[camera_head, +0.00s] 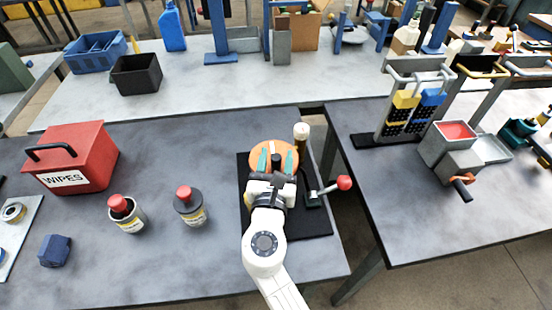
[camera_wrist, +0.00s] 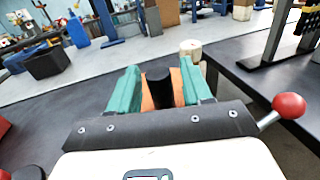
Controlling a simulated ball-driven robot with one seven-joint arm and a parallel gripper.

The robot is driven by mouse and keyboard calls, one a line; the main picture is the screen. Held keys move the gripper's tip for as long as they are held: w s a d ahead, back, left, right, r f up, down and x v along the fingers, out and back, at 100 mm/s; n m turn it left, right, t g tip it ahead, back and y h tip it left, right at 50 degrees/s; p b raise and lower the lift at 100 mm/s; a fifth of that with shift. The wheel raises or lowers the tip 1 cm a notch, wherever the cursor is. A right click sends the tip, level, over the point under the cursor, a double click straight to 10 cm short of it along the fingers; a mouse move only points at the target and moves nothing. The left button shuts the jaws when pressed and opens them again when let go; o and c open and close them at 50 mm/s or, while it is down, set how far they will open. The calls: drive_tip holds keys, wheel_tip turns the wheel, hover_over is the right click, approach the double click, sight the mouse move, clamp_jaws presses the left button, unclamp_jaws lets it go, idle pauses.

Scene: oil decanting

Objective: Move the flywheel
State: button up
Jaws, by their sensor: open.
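An orange disc that looks like the flywheel (camera_head: 272,146) is on a black base plate (camera_head: 318,222) on the near table. A dark hub or post stands at its middle. My gripper (camera_head: 275,161) is open over the disc, with one teal finger on each side of the dark post. In the wrist view, the post (camera_wrist: 158,88) shows between the two fingers, with parts of the orange disc (camera_wrist: 178,88) around it. The fingers appear apart from the post. Whether the fingertips touch the disc is hidden.
A red-knobbed lever (camera_head: 343,183) sticks out right of the disc, and a pale-topped post (camera_head: 301,132) stands behind it. Two red-capped containers (camera_head: 127,213) (camera_head: 190,205) and a red wipes box (camera_head: 75,158) stand to the left. A gap separates the near table from the right table (camera_head: 420,215).

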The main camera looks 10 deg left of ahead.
clamp_jaws()
drive_tip(key=shift+d+n+y, duration=0.15)
drive_tip(key=shift+n+y, duration=0.15)
drive_tip(key=shift+y, duration=0.1)
